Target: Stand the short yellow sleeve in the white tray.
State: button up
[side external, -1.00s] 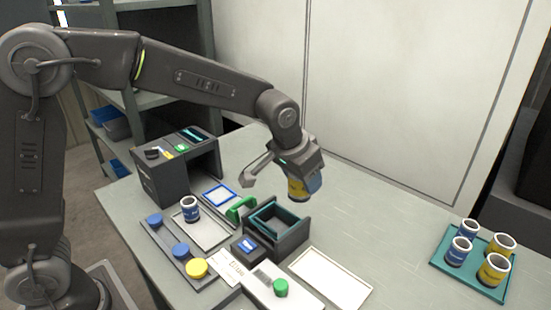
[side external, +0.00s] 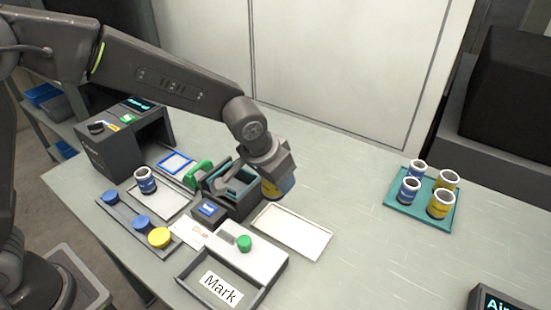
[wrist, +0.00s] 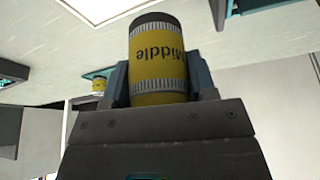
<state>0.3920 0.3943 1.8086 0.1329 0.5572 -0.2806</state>
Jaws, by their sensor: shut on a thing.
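My gripper (side external: 276,186) is shut on a yellow sleeve (wrist: 160,60) with dark ends and the upside-down word "Middle". The sleeve is held in the air; in the side external view its yellow side (side external: 270,188) is partly hidden by my gripper. The empty, flat white tray (side external: 292,231) lies on the table below and slightly right of my gripper; a pale panel, probably this tray (wrist: 100,8), shows at the top of the wrist view. The sleeve is apart from the tray. I cannot judge the sleeve's length against the others.
A teal tray (side external: 398,208) at the right holds two yellow and two blue sleeves. A dark open box (side external: 238,206) stands just left of my gripper. A blue sleeve (side external: 146,181) stands on a pale plate at left. The table between the white and teal trays is clear.

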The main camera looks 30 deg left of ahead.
jog(key=shift+f, duration=4.35)
jog(key=shift+f, duration=0.2)
jog(key=o, duration=1.5)
notch_tip(320, 180, up, 9)
